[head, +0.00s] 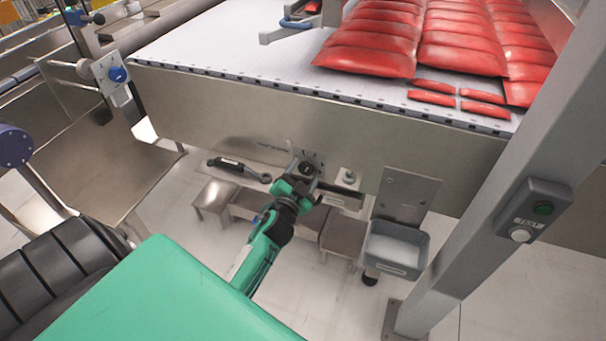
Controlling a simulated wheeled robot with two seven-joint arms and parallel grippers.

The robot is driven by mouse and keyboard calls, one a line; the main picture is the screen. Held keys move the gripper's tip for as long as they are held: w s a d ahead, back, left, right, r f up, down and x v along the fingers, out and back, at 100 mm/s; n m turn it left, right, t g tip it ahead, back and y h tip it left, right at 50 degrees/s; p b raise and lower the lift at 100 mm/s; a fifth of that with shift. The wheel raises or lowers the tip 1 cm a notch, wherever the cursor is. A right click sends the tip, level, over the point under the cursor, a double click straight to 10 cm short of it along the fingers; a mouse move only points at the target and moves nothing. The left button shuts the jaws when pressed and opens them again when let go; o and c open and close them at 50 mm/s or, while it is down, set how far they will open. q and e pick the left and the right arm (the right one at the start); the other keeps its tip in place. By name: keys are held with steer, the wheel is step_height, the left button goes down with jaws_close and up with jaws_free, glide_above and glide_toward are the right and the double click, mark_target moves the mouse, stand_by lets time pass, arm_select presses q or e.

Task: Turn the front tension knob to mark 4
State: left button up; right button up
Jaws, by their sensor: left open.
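My left gripper (305,177) is at the front side panel of the conveyor, at the end of the green arm. It is open. A small dark round knob (306,168) shows at its fingertips, in front of a grey plate (316,156) on the panel. I take this to be the front tension knob. The gripper hides part of it, and I cannot tell whether the fingers touch it. The marks on the plate are too small to read. My right gripper is not in view.
A grey bin (395,247) hangs to the right. A post with a TEST button box (533,212) stands further right. Red pouches (375,45) lie on the white belt (220,50). A blue knob (117,74) is far left.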

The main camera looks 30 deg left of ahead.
arm_select(q)
steer(key=v, duration=1.4)
steer(key=shift+d, duration=0.1)
